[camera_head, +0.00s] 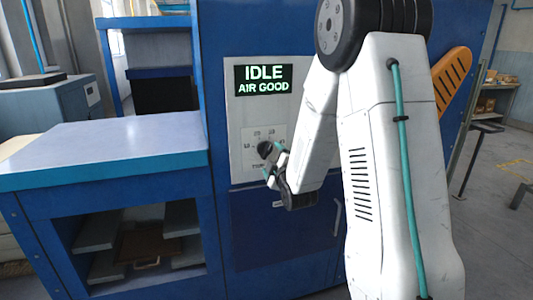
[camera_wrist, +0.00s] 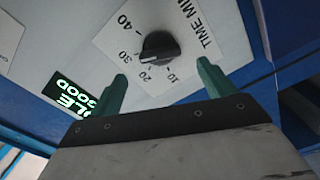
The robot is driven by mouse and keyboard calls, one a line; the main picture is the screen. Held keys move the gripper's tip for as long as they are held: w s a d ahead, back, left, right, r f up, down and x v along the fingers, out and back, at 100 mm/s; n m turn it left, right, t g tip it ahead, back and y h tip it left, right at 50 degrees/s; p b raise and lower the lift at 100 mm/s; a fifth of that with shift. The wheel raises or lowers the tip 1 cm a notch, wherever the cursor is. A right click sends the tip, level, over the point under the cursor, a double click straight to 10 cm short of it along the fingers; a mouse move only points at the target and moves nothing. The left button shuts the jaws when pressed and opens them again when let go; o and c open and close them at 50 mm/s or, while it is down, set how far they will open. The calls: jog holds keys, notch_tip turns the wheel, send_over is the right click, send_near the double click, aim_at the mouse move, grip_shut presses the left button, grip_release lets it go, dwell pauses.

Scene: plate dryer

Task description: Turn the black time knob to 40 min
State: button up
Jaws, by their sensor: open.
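The black time knob (camera_wrist: 160,46) sits on a white dial label with the numbers 10, 20, 30 and 40 and the words TIME MIN. A raised grip bar crosses the knob's face; I cannot tell for sure which number it points to. The knob (camera_head: 265,148) also shows in the head view, on the grey panel. My gripper (camera_wrist: 162,70) is open, its two teal fingers apart with the knob just beyond and between their tips, and it seems not to touch it. In the head view my gripper (camera_head: 272,161) is close to the panel.
A green-lit display (camera_head: 263,80) above the knob reads IDLE, AIR GOOD. The blue machine's side counter (camera_head: 100,150) stands out at left, with an open shelf below. A handle (camera_head: 337,217) is on the lower blue door. Open floor lies at right.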

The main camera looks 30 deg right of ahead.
aim_at(267, 152)
jog(key=x, duration=0.6)
jog(key=shift+w, duration=0.35)
jog(key=c, duration=1)
